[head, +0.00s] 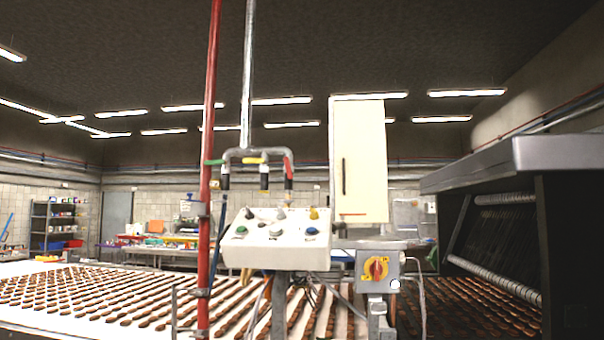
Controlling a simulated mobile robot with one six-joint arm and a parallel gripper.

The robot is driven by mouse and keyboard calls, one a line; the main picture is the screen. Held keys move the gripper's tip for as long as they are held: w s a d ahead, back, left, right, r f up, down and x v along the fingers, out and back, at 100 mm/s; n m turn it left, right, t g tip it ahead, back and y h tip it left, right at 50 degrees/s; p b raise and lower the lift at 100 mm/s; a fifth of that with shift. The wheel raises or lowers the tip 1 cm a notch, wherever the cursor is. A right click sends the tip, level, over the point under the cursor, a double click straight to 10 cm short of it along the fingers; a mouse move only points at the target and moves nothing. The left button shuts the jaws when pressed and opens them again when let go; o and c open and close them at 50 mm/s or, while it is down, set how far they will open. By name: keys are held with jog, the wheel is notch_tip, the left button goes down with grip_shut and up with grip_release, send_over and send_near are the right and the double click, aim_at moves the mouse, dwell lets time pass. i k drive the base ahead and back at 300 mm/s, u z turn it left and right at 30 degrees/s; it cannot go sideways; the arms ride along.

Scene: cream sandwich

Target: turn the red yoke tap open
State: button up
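The red yoke tap (288,167) is a small red lever on the right-hand drop of a grey pipe yoke (256,152). Its lever stands steeply, close to the line of its pipe. A yellow lever (254,160) sits across the middle drop, and a green lever (214,162) points left on the left-hand drop. Both lie roughly level. Black hose ends hang below the levers. My gripper and arm are not in view.
A white control box (277,243) with knobs stands below the yoke. A red vertical pipe (207,230) stands left of it. A grey box with a red-yellow switch (376,269) and a cream cabinet (359,160) are right. A conveyor of biscuits (90,297) spreads behind.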

aim_at(289, 175)
jog(key=u, duration=0.05)
jog(key=k, duration=0.75)
jog(key=z, duration=0.35)
jog(key=i, duration=1.75)
jog(key=u, duration=0.8)
